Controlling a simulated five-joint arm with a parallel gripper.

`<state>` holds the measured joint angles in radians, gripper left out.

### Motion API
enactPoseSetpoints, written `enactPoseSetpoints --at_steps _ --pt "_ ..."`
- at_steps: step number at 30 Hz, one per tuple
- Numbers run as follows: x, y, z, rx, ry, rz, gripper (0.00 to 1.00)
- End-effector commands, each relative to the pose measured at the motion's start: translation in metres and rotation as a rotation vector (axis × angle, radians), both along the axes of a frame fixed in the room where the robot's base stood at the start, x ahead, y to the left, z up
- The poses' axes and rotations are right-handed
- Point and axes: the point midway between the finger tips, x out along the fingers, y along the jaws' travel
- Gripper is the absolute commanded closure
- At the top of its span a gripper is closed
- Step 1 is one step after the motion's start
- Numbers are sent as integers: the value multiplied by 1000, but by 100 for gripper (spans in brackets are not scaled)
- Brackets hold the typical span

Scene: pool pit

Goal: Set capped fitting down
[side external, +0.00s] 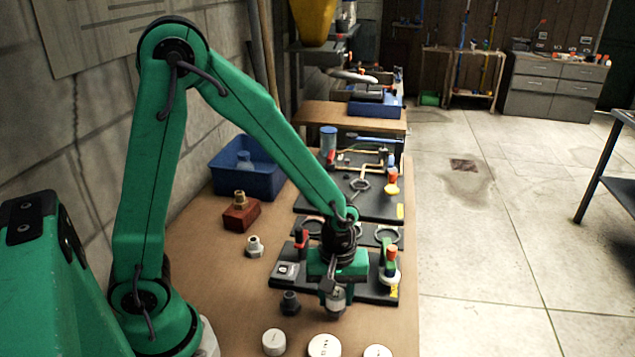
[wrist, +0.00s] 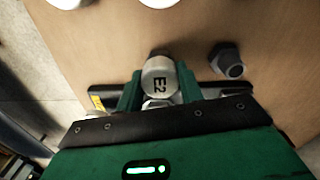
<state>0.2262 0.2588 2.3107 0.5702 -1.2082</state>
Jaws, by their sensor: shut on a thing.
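My gripper (wrist: 159,90) is shut on the capped fitting (wrist: 158,104), with a green finger on each side of it. Its round grey cap (wrist: 160,78) is marked "E2", with a metal hex part behind it. In the side view the capped fitting (side external: 336,301) hangs below my gripper (side external: 331,288), by the near edge of the black station plate (side external: 372,291). I cannot tell whether it touches anything below. My wrist hides part of the plate.
A dark fitting (side external: 290,303) stands close to the left. White caps (side external: 274,342) lie along the near table edge. A metal fitting (side external: 254,246), a red block (side external: 240,217) and a blue bin (side external: 243,178) are farther left. Colored posts (side external: 390,262) stand at the plate's right.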

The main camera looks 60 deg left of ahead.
Motion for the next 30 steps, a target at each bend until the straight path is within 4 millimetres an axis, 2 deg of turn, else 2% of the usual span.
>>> enactPoseSetpoints --at_steps 6,20,21,24,30 --pt "0 0 -17 1 1 0 87" --pt "0 0 -21 -1 -1 0 87" --pt "0 0 -21 -1 -1 0 61" --pt "0 0 -21 -1 -1 0 42" --pt "0 0 -21 -1 -1 0 41"
